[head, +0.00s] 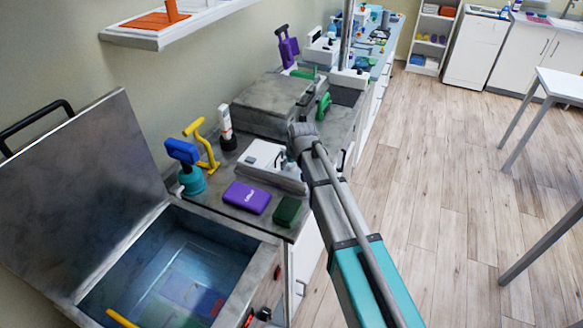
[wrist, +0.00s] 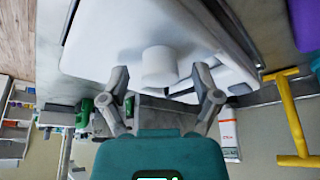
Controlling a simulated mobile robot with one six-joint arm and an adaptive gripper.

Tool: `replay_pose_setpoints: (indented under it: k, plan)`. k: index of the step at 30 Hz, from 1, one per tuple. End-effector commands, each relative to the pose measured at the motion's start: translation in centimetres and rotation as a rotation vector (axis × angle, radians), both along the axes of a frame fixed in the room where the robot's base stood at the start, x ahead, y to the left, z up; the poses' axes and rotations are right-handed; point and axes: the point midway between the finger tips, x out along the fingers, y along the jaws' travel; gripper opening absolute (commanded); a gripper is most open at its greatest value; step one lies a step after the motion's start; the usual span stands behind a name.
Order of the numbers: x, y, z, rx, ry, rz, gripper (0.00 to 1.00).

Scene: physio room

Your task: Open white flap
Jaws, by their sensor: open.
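The white flap seems to be the pale top of a small white unit (head: 262,158) on the grey counter, but its edges are hard to make out. In the wrist view the white surface (wrist: 105,40) fills the upper middle, with a short white knob (wrist: 158,66) standing out from it. My gripper (wrist: 162,84) is open, its two fingers apart on either side of the knob's line. Whether the fingers touch anything is unclear. In the head view my arm's end is beside the unit's right side and hides part of it.
A purple box (head: 246,197) and a dark green block (head: 288,211) lie in front of the unit. A yellow handle (head: 203,145), a teal-based blue tool (head: 184,165) and a white bottle (head: 226,127) stand left. An open-lidded bin (head: 265,262) is nearer.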

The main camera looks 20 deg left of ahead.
Motion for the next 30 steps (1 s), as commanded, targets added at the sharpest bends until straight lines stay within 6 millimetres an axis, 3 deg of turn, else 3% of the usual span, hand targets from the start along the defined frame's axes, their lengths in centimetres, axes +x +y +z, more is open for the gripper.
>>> replay_pose_setpoints:
  k: [11, 24, 30]
  plan:
    - [0.04, 0.05, -0.13, 0.000, 0.000, 0.000, 0.81]
    - [0.04, 0.05, -0.13, 0.000, 0.000, 0.000, 0.01]
    - [0.01, 0.26, -0.12, 0.000, 0.000, 0.001, 0.00]
